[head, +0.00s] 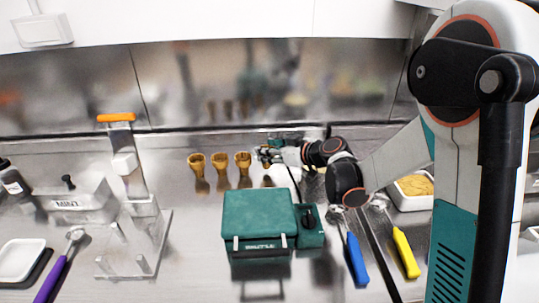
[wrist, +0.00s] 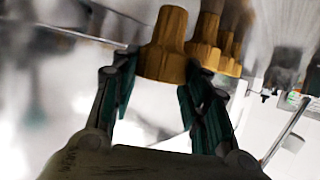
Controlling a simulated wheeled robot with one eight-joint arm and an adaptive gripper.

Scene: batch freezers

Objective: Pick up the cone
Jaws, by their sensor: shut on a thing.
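My gripper (wrist: 158,85) is shut on a brown waffle cone (wrist: 163,42), with one teal-padded finger on each side of it. In the head view my gripper (head: 264,154) is at the right end of a row of cones and mostly hides the held cone. Three other cones stand to its left: a near one (head: 243,160), a middle one (head: 219,161) and a far-left one (head: 196,162). In the wrist view, other cones (wrist: 206,38) line up beyond the held one. I cannot tell whether the held cone is off the counter.
A teal case (head: 258,213) stands in front of the cones. A metal stand with an orange top (head: 117,118) and a mint container (head: 78,203) are at left. A blue-handled scoop (head: 356,260) and a yellow-handled scoop (head: 406,254) lie at right. The steel back wall (head: 330,85) is close behind.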

